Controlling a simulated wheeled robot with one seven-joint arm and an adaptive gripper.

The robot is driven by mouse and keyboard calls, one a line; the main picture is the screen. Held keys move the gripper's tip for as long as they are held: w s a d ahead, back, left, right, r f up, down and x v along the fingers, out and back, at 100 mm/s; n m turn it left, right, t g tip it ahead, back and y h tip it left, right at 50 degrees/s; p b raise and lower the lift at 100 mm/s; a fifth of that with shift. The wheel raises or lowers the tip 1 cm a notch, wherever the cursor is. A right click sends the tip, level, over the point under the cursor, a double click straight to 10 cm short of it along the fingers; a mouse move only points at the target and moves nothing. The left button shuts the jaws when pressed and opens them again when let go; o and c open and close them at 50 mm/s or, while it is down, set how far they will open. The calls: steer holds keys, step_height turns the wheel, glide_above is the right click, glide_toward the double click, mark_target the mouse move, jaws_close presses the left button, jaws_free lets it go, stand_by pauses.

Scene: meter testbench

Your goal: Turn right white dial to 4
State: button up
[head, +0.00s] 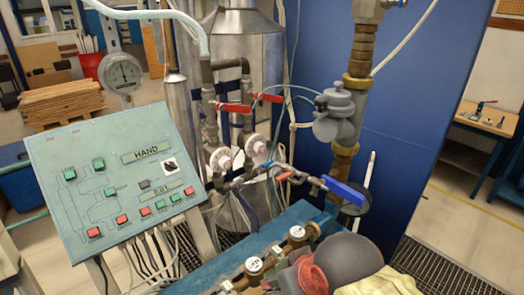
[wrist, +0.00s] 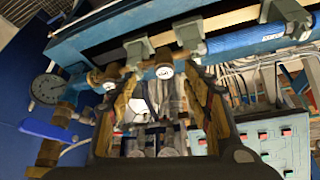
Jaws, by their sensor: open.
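The right white dial (head: 256,144) is a round white knob with a reddish centre, on the pipework right of the control panel. A similar left white dial (head: 221,159) sits just lower and to its left. The number the right dial points to is too small to read. My gripper (wrist: 160,85) shows in the wrist view with its two fingers spread wide, open and with nothing held. Pipes and fittings appear beyond the fingers.
Red lever handles (head: 234,107) stand above the dials, and a blue lever (head: 343,191) lies to their right. The sloped control panel (head: 95,190) is at left. A thick brass pipe (head: 345,160) rises at right. White-faced meters (head: 297,232) line the blue bench in front.

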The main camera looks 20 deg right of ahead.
steer(key=w+d+r+t+h+p, duration=0.1)
steer(key=w+d+r+t+p, duration=0.3)
steer(key=w, duration=0.6)
steer(key=w+d+r+n+h+p, duration=0.1)
steer(key=w+d+r, duration=0.1)
steer(key=w+d, duration=0.5)
steer(key=w+d+r+t+p, duration=0.2)
steer(key=w+d+p, duration=0.1)
steer(key=w, duration=0.9)
steer(key=n+t+y+p, duration=0.4)
steer(key=t+y+p, duration=0.1)
steer(key=p, duration=0.2)
glide_toward(262, 149)
steer(key=w, duration=0.1)
steer(key=w+d, duration=0.1)
steer(key=shift+w+d, duration=0.15)
steer(key=shift+w, duration=0.25)
steer(key=shift+s+f+y+p, duration=0.45)
steer(key=shift+y+p, duration=0.05)
steer(key=shift+y, duration=0.6)
steer(key=shift+s+a+n+t, duration=0.1)
steer(key=shift+a+n+t, duration=0.15)
steer(key=shift+n+t, duration=0.05)
steer(key=shift+a, duration=0.1)
steer(key=p+x, duration=0.1)
steer(key=x, duration=0.6)
steer(key=shift+w+a, duration=0.1)
steer(key=shift+w, duration=0.25)
steer(key=shift+c, duration=0.7)
